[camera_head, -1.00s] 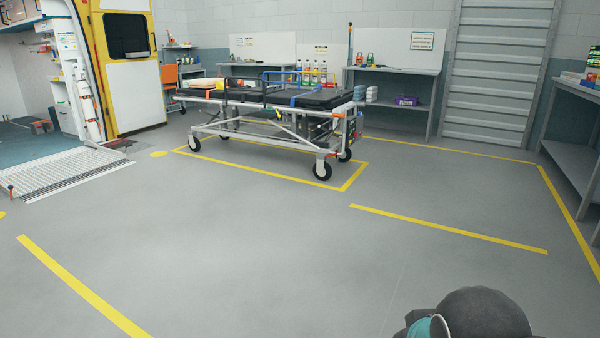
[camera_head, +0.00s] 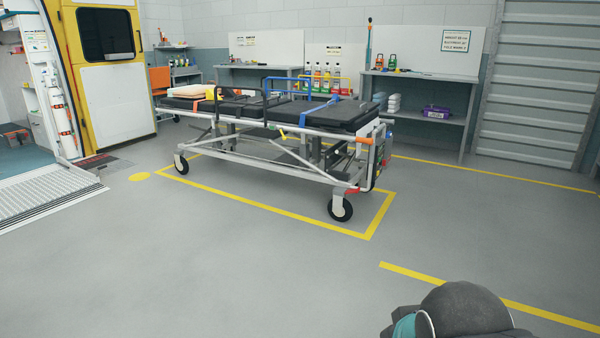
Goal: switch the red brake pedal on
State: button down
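A wheeled stretcher (camera_head: 290,138) with a black mattress, blue rail and orange handle ends stands in the middle distance, inside a yellow floor outline. A small red part (camera_head: 352,191) shows low on its frame, just above the near right wheel (camera_head: 340,208). It may be the red brake pedal; it is too small to tell its position. Part of my arm shows at the bottom right, well short of the stretcher. My gripper is not in view.
A yellow vehicle door (camera_head: 105,80) stands open at left, beside a metal ramp (camera_head: 45,205). A grey workbench with a purple bin (camera_head: 436,112) stands behind the stretcher. A ribbed shutter (camera_head: 540,85) is at right. The grey floor between me and the stretcher is clear.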

aim_at(352, 190)
jog(key=z, duration=0.1)
jog(key=i, duration=2.15)
jog(key=z, duration=0.3)
jog(key=i, duration=1.25)
jog(key=z, duration=0.1)
